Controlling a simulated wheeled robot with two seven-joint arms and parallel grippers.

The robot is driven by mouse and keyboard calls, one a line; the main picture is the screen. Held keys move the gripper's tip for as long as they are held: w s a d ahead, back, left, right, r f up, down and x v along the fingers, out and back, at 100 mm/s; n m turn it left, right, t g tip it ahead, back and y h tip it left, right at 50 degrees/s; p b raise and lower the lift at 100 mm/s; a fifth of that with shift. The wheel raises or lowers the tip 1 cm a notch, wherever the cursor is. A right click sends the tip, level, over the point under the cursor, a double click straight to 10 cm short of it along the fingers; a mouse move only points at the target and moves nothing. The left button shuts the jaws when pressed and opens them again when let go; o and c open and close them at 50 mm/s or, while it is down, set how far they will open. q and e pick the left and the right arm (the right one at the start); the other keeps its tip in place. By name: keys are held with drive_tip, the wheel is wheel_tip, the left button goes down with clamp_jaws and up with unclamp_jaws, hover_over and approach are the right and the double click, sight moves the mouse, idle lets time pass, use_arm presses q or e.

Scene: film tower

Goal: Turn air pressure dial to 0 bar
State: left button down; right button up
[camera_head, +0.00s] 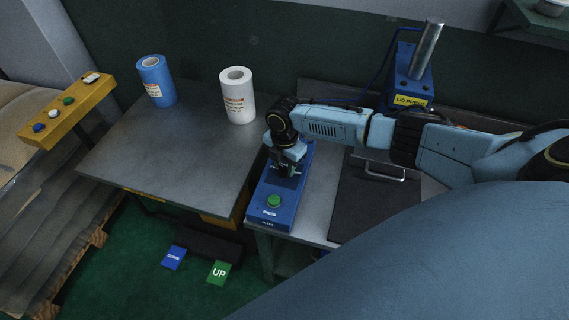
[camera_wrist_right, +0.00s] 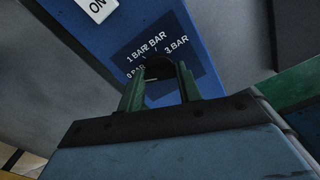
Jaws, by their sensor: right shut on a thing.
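The blue control box (camera_head: 259,207) stands on the bench in the head view, with a green button (camera_head: 274,201) at its near end. My right gripper (camera_head: 287,169) points down over the box's far part and covers the dial there. In the right wrist view, its two green fingers (camera_wrist_right: 160,86) are shut on the dark air pressure dial (camera_wrist_right: 158,69). Labels for 0, 1, 2 and 3 bar (camera_wrist_right: 150,50) are printed around the dial. I cannot tell which mark the dial points to. My left gripper is not in view.
A blue roll (camera_head: 157,82) and a white roll (camera_head: 237,96) stand on the grey table (camera_head: 170,145) at left. A yellow button panel (camera_head: 66,110) is at far left. A dark plate with a metal handle (camera_head: 378,175) lies right of the box. Foot pedals (camera_head: 218,273) are on the floor.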

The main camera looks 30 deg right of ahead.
sight(284, 168)
drive_tip(key=o, duration=1)
drive_tip(key=shift+a, duration=0.1)
wheel_tip(284, 168, up, 14)
drive_tip(key=shift+f+p, duration=0.25)
drive_tip(key=shift+p, duration=0.05)
